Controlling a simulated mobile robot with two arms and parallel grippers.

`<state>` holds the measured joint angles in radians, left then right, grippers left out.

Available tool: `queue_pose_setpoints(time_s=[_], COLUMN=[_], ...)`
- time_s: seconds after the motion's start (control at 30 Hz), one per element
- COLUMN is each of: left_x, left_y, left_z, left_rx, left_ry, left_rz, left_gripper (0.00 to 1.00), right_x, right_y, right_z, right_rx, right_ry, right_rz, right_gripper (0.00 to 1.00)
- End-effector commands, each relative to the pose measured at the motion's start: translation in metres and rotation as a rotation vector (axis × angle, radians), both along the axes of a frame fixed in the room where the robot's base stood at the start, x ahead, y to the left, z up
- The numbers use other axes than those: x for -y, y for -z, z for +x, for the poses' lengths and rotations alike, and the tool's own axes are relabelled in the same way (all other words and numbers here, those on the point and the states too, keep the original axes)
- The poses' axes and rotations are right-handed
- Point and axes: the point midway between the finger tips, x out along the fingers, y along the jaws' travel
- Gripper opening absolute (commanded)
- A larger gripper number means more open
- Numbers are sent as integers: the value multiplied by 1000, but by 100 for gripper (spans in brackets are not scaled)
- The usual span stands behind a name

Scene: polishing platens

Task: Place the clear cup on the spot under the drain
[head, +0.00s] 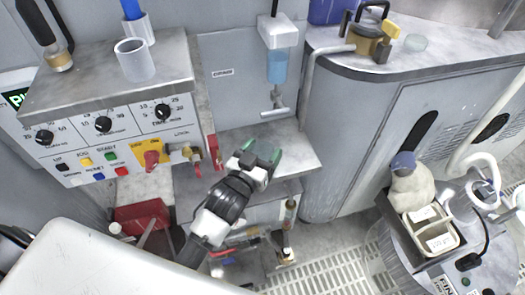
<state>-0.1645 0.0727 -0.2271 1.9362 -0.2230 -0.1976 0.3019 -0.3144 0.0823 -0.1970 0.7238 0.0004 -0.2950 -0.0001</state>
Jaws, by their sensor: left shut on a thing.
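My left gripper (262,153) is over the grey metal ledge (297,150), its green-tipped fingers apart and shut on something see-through. I take this for the clear cup, but its outline can hardly be made out between the fingers. The drain (275,112) is a pale spout with a crossbar on the wall panel, below a container of blue liquid (278,66). The gripper is below the drain in the picture; whether the cup is straight under it I cannot tell. My right gripper is not in view.
A control panel with dials and a grey cup (134,60) on top stands at left. At lower right, a round stand holds a cream tray (430,238). Red valve handles (214,150) are left of the gripper.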

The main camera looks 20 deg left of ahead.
Motion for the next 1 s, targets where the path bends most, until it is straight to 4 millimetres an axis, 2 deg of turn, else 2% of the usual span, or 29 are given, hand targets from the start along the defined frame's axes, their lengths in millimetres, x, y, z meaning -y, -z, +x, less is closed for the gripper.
queue_pose_setpoints(time_s=[0.37, 0.4, 0.57, 0.9, 1.0], left_x=[0, 0, 0, 0, -2], left_y=[3, 3, 2, -2, 1], left_z=[0, 0, 0, 0, -14], left_rx=[-1, -1, -1, 1, -3], left_ry=[0, 0, 0, 0, 0], left_rz=[-1, -1, -1, 0, -1], left_gripper=[39, 69, 92, 92, 92], right_x=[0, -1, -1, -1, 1], right_y=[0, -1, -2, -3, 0], right_z=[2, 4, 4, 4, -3], right_rx=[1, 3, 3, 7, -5], right_ry=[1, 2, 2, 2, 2], right_rz=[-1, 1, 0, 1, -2], right_gripper=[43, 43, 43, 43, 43])
